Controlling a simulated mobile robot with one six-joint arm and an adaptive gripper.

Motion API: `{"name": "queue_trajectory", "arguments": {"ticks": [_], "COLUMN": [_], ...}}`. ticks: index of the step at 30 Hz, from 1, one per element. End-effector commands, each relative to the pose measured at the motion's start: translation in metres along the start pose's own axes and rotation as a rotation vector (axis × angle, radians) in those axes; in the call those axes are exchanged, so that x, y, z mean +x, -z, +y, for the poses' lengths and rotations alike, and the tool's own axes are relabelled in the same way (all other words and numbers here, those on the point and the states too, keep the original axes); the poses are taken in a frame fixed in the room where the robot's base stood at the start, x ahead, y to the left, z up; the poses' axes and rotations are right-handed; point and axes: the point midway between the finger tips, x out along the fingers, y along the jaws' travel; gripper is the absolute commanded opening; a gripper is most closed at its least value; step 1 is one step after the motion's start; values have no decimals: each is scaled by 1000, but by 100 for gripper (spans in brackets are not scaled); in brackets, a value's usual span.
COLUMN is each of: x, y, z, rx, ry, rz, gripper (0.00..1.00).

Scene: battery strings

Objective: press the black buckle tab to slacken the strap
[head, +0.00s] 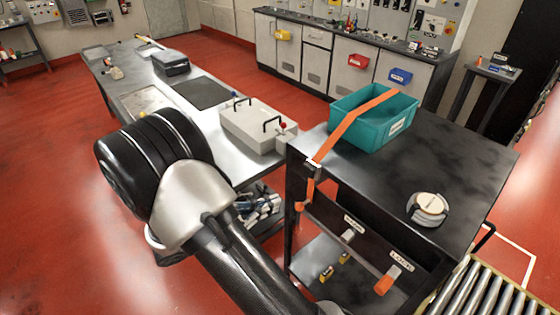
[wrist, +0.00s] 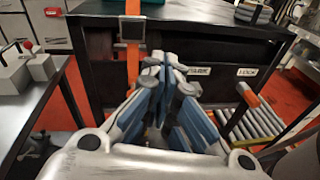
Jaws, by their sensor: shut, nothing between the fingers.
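An orange strap (head: 352,125) runs over a teal bin (head: 372,132) on the dark cart and down its front edge. The buckle (head: 313,164) sits on the strap at the cart's top edge, with a loose orange end hanging below. In the head view my arm partly hides the gripper (head: 262,208).
A steel bench (head: 215,125) with a grey handled box (head: 260,122) stands left. A roller conveyor (head: 485,290) is at right.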

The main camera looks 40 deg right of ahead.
Motion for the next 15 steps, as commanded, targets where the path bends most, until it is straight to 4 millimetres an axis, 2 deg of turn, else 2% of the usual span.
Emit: {"name": "queue_trajectory", "arguments": {"ticks": [3,6,15], "x": [-4,-6,-8], "y": [16,24,29], "z": [15,22,25], "rx": [-89,-124,-139], "ry": [-92,-137,-157], "rz": [-74,-106,-120], "gripper": [0,0,0]}}
